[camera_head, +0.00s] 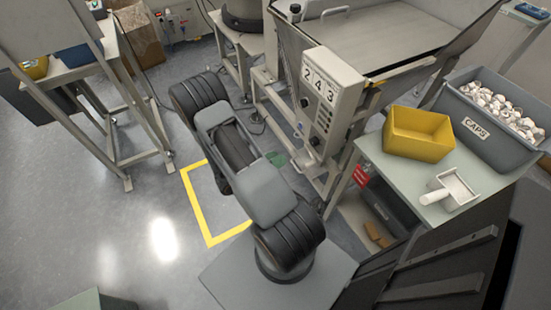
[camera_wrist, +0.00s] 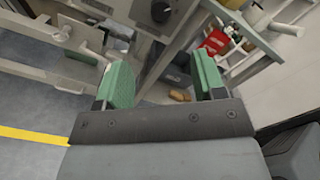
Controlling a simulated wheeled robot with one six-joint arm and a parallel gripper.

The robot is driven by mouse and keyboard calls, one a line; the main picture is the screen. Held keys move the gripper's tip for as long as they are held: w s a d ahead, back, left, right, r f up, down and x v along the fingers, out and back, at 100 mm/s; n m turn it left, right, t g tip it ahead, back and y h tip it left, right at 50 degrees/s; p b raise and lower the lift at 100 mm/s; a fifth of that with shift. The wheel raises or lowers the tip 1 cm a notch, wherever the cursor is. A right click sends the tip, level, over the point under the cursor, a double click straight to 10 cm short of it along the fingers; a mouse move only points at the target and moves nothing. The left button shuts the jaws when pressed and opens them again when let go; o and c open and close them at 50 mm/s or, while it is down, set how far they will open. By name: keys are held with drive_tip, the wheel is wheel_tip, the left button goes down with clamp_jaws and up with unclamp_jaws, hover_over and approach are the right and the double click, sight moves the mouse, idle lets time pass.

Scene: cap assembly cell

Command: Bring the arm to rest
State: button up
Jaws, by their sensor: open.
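My arm rises from its base in the middle of the head view, folded over a yellow floor marking. My gripper (camera_wrist: 163,87) shows in the wrist view with two green finger pads set wide apart. It is open and nothing is between the pads. In the head view only a bit of green finger (camera_head: 277,159) shows past the arm; the rest of the gripper is hidden behind it. Beyond the fingers, the wrist view shows the machine's frame and a red tag (camera_wrist: 215,42).
On the right, a table holds a yellow bin (camera_head: 418,132), a white scoop (camera_head: 452,190) and a grey bin of caps (camera_head: 478,123). A metal stand (camera_head: 118,110) is at left.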

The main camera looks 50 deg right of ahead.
idle(0.6)
drive_tip(key=s+a+f+m+g+y, duration=0.1)
drive_tip(key=s+a+m+g+y, duration=0.1)
drive_tip(key=s+m+g+y, duration=0.3)
drive_tip(key=w+a+r+m+t+y+p, duration=0.2)
drive_tip(key=a+r+m+y+p, duration=0.1)
drive_tip(key=a+r+m+y, duration=0.65)
drive_tip(key=w+a+r+m+t+y+p, duration=0.1)
drive_tip(key=w+a+r+m+t+p, duration=0.1)
drive_tip(key=r, duration=1)
drive_tip(key=w+a+r+m+t+y+p, duration=0.1)
drive_tip(key=a+r+m+t+p, duration=0.4)
drive_tip(key=r+t, duration=0.5)
wheel_tip(320, 180, up, 2)
drive_tip(key=w+a, duration=0.1)
drive_tip(key=a, duration=0.1)
drive_tip(key=shift+w+a+y+p, duration=0.35)
drive_tip(key=shift+c, duration=0.4)
